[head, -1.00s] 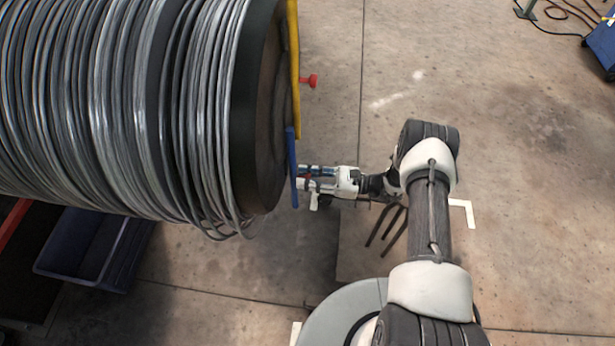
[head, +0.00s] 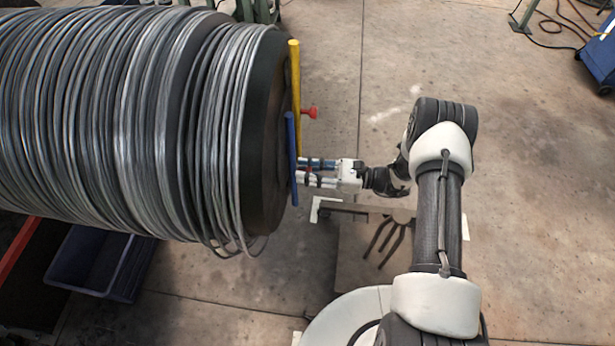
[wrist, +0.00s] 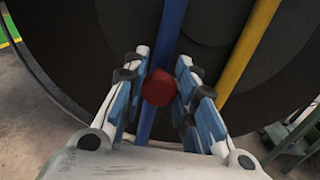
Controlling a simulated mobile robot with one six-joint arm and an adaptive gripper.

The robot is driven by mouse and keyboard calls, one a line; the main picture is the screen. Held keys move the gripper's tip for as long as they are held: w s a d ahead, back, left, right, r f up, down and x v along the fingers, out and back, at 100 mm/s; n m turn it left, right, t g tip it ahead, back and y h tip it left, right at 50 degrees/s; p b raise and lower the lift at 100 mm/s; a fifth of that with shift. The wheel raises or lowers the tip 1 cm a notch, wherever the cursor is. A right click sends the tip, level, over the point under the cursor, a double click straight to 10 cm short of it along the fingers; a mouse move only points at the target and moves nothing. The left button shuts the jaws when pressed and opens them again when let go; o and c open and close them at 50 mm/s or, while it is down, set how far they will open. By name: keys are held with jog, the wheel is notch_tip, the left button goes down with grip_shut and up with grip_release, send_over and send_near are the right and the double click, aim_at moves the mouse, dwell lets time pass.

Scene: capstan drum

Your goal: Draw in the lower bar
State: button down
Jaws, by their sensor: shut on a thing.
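The blue bar (head: 291,160) lies across the end face of the wire drum (head: 268,140), on the side nearer the bottom of the picture. It also shows in the wrist view (wrist: 172,28), running up behind my fingers. My gripper (head: 303,172) points left at this bar. In the wrist view its two fingers (wrist: 158,92) stand on either side of a round red knob (wrist: 158,88) in front of the blue bar, shut on it. The yellow bar (head: 295,75) lies beside the blue one, partly overlapping it, with its own red knob (head: 310,112) free.
Grey wire coils (head: 130,120) wrap the drum, with loose loops hanging at its lower right. A dark blue crate (head: 95,260) stands below the drum. Open concrete floor (head: 340,60) lies right of the drum. Green metal stands (head: 262,10) show behind it.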

aim_at(309, 169)
jog(key=shift+w+d+r+p, duration=0.15)
jog(key=shift+r+p, duration=0.4)
jog(key=shift+r, duration=1.4)
jog(key=c, duration=1.5)
grip_release()
jog(key=shift+o, duration=1.1)
jog(key=shift+f, duration=0.1)
jog(key=s+d, duration=0.2)
jog(key=d, duration=0.9)
jog(key=shift+s+d, duration=0.3)
jog(key=shift+d, duration=0.05)
